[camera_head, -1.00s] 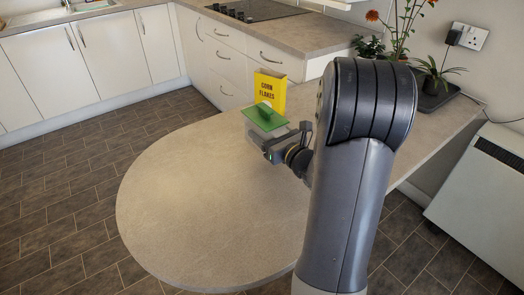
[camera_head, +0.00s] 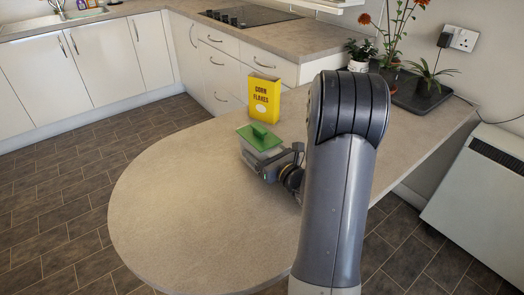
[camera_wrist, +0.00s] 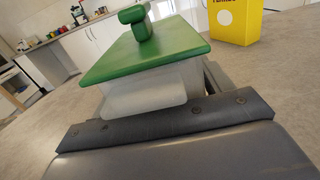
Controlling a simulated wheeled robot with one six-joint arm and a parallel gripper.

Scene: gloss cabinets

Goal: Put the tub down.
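The tub (camera_head: 250,158) is a small pale, see-through box with a green lid and knob (camera_head: 261,137). It is near the middle of the rounded counter, in front of the cereal box. It is upright and fills the middle of the wrist view (camera_wrist: 155,85), tilted there with the camera. My gripper (camera_head: 264,160) is at the tub from the right side, low over the counter, and appears closed around its body. A grey finger shows beside the tub's right side in the wrist view. The tub's underside is hidden, so I cannot tell whether it touches the counter.
A yellow corn flakes box (camera_head: 264,95) stands just behind the tub. The rounded counter (camera_head: 175,205) is clear to the left and front. Potted plants on a dark tray (camera_head: 415,98) stand at the back right. A hob (camera_head: 250,15) is on the far worktop.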

